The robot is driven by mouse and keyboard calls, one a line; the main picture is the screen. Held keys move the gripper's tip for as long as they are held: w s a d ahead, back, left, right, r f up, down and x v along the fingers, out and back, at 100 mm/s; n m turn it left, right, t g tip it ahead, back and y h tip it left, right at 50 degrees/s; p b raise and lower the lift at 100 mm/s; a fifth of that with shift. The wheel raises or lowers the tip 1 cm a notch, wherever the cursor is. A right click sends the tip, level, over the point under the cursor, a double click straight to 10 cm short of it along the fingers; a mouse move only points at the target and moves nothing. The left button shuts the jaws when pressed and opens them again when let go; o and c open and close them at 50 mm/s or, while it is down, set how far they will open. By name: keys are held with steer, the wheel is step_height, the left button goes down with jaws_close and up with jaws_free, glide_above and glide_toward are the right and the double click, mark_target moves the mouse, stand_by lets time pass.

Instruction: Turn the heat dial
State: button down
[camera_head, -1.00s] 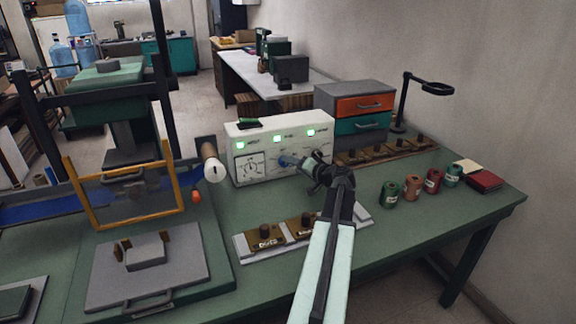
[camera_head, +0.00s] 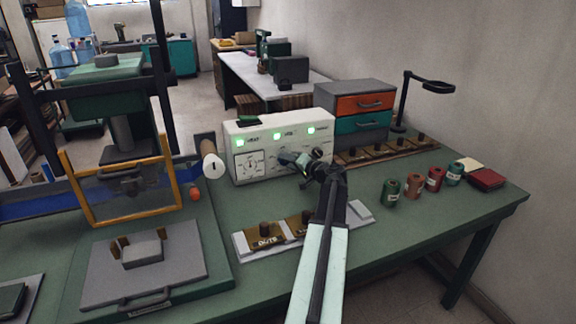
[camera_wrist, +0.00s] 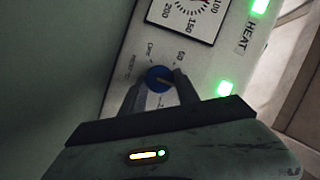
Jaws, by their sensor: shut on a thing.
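A white control box (camera_head: 236,133) with lit green lamps and a round gauge stands on the green bench in the head view. The blue dial (camera_wrist: 159,76) sits on its panel in the wrist view, below the gauge, with printed marks around it such as OFF and 50. The word HEAT is printed beside the gauge. My gripper (camera_wrist: 159,90) is shut on the blue dial, one finger on each side of it. In the head view my gripper (camera_head: 291,159) reaches the front of the box and hides most of the dial.
A press with a yellow-framed guard (camera_head: 95,222) stands at left. Dies on a pale plate (camera_head: 243,250) lie in front of the box. Several thread spools (camera_head: 413,187) stand at right, and a drawer unit (camera_head: 360,123) stands behind. The bench front right is clear.

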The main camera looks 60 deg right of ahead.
steer(key=c, duration=0.9)
jaws_free()
steer(key=p+v, duration=0.1)
steer(key=v, duration=0.6)
steer(key=shift+s+p, duration=0.35)
steer(key=shift+a+r, duration=0.1)
steer(key=shift+r, duration=0.05)
